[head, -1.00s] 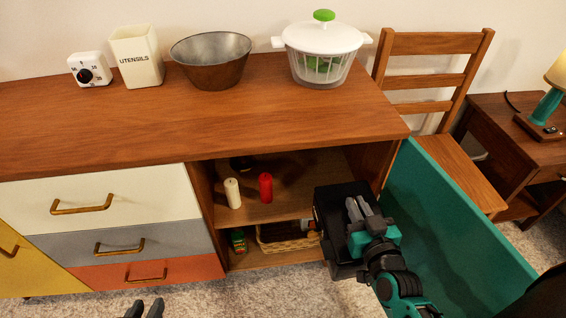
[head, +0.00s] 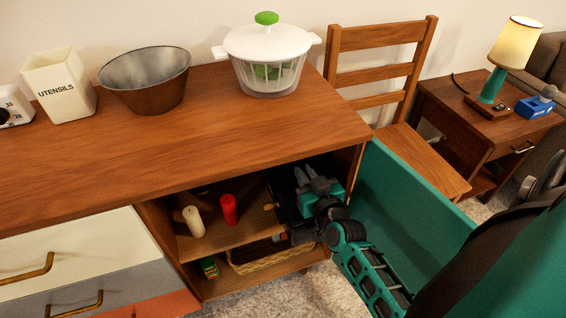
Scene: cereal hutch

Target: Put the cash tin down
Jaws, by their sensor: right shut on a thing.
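My right gripper (head: 312,179) is shut on the black cash tin (head: 287,208), with the arm coming in from the lower right. The tin is at the right part of the hutch's open compartment, at about the height of its middle shelf (head: 212,241). The gripper and the forearm hide part of the tin, and I cannot tell whether it touches the shelf. A cream candle (head: 194,222) and a red candle (head: 228,209) stand on that shelf, left of the tin. My left gripper is out of view.
The teal door (head: 410,215) stands open on the right, close to my arm. Below the shelf are a wicker basket (head: 266,262) and a small green box (head: 209,267). A metal bowl (head: 147,82) and a salad spinner (head: 267,60) stand on the hutch top.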

